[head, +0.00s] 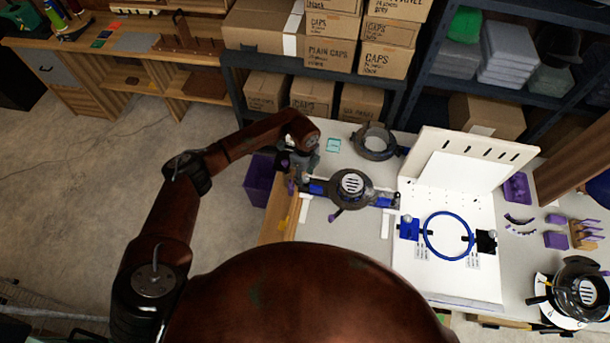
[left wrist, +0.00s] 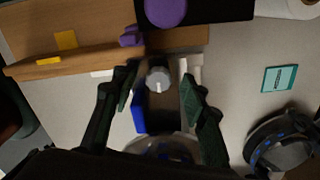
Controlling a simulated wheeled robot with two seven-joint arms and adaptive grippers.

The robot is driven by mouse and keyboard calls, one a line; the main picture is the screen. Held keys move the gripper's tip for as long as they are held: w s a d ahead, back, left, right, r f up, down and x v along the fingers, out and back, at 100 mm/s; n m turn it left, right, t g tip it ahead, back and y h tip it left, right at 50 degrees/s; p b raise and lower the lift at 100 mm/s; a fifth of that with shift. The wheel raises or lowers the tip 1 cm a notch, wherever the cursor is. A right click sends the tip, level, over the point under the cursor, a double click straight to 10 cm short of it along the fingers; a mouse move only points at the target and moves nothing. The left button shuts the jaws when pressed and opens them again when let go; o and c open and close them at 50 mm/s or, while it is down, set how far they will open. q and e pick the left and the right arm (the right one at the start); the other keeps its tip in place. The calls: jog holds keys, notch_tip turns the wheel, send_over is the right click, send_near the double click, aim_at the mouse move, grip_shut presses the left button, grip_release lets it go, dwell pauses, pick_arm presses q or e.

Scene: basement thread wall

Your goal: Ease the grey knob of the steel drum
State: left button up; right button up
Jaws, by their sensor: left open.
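The grey knob (left wrist: 158,80) shows in the left wrist view as a small round knob with a light mark, on a dark block beside a blue part (left wrist: 139,112). My left gripper (left wrist: 158,86) is open, with one dark green finger on each side of the knob. I cannot tell whether either finger touches it. In the head view my left gripper (head: 303,165) is at the left end of the blue-banded mount of the round steel drum (head: 352,187), which has a slotted light top. The gripper hides the knob there. My right gripper is not in view.
A second dark ring-shaped piece (head: 374,141) stands behind the drum, near a teal card (head: 333,146). A white board with a blue hoop (head: 449,236) stands to the right. A purple bin (head: 258,180) is left of the table. Cardboard boxes (head: 333,55) fill the shelf behind.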

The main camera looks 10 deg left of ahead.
aim_at(305, 178)
pick_arm(q)
jog(key=shift+r, duration=0.1)
notch_tip(305, 178, up, 12)
dwell(0.5)
